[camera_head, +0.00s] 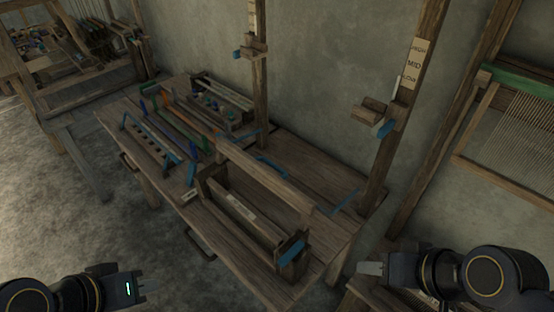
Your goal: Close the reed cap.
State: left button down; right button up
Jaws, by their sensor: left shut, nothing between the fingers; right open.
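A wooden frame with upright end posts (290,262) stands on the table's front right part; it looks like the reed holder. A lower bar (236,207) with a pale label, too small to read, runs between its posts. A longer wooden bar (262,174), perhaps the reed cap, lies above and behind it, apart from the lower bar. A blue piece (291,250) sits at the frame's right end. My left gripper (140,284) is shut and empty at the bottom left, away from the table. My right gripper (362,275) is open and empty, right of the frame.
The wooden table (180,190) carries colored bars and a rack at its back left. Two upright posts (398,110) with small wooden brackets rise behind it, the right one labelled HIGH, MID, LOW. A strung frame (515,125) leans at the right. Floor is clear at left.

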aim_at(304, 204)
jog(key=j+z, duration=0.2)
jog(key=z, duration=0.25)
jog(key=j+z, duration=0.2)
jog(key=z, duration=0.25)
jog(key=j+z, duration=0.2)
jog(key=z, duration=0.25)
